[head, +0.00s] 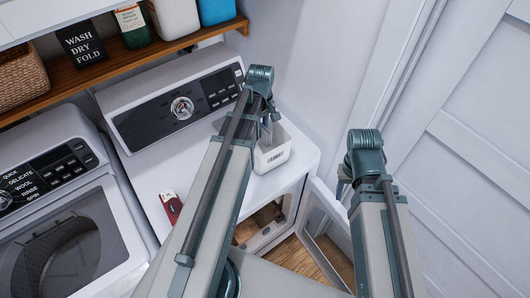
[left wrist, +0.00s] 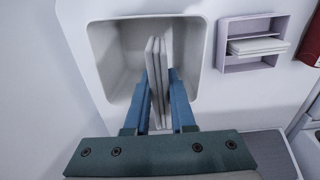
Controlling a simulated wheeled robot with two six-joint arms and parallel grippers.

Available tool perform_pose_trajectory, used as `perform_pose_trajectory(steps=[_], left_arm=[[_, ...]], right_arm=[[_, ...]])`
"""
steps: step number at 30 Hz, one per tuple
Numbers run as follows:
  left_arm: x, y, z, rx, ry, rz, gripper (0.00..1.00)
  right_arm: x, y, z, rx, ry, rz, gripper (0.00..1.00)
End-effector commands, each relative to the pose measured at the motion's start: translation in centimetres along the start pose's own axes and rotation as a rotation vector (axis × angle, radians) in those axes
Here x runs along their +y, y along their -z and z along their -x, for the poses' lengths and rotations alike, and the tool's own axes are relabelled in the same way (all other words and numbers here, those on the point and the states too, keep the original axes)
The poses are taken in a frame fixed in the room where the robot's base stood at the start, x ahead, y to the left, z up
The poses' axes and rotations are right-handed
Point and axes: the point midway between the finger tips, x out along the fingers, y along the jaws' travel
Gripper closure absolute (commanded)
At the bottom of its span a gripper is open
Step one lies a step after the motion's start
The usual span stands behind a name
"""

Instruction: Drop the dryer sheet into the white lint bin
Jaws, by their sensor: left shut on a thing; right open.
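My left gripper (head: 266,122) is above the bin. It is shut on the white dryer sheet (left wrist: 153,75), which is thin, folded and upright between the fingers (left wrist: 158,90). The sheet overlaps the bin's mouth in this view; its height against the rim is unclear. My right gripper (head: 343,183) is open beside the dryer's open door, its fingers mostly hidden by my arm.
A pale box (left wrist: 223,48) holding more white sheets is beside the bin. A red item (head: 171,206) lies on the dryer top. The dryer door (head: 325,225) hangs open. A washer (head: 115,235) stands at left. A wooden shelf (head: 185,42) with bottles and a basket runs above.

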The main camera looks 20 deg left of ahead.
Motion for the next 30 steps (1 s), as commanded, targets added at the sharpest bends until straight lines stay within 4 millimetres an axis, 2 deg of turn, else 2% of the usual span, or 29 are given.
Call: perform_pose_trajectory(steps=[1,3,12,13,18,30], left_arm=[[0.01,0.01,-1.0,0.0,0.0,0.0,1.0],[0.01,0.01,-1.33,0.0,0.0,0.0,1.0],[0.0,0.0,-1.29,0.0,0.0,0.0,1.0],[0.0,0.0,-1.28,0.0,0.0,0.0,0.74],[0.0,0.01,-1.29,0.0,0.0,0.0,0.43],[0.01,0.01,-1.05,0.0,0.0,0.0,0.42]], right_arm=[[-0.09,0.06,-0.99,0.0,0.0,0.001,0.5],[-0.12,0.08,-1.32,0.0,-0.001,0.002,0.5],[-0.11,0.07,-1.28,0.0,-0.001,0.004,0.5],[-0.11,0.07,-1.28,0.0,-0.001,0.004,0.5],[-0.11,0.07,-1.28,0.0,-0.001,0.004,0.5],[-0.09,0.06,-1.04,0.0,-0.001,0.003,0.5]])
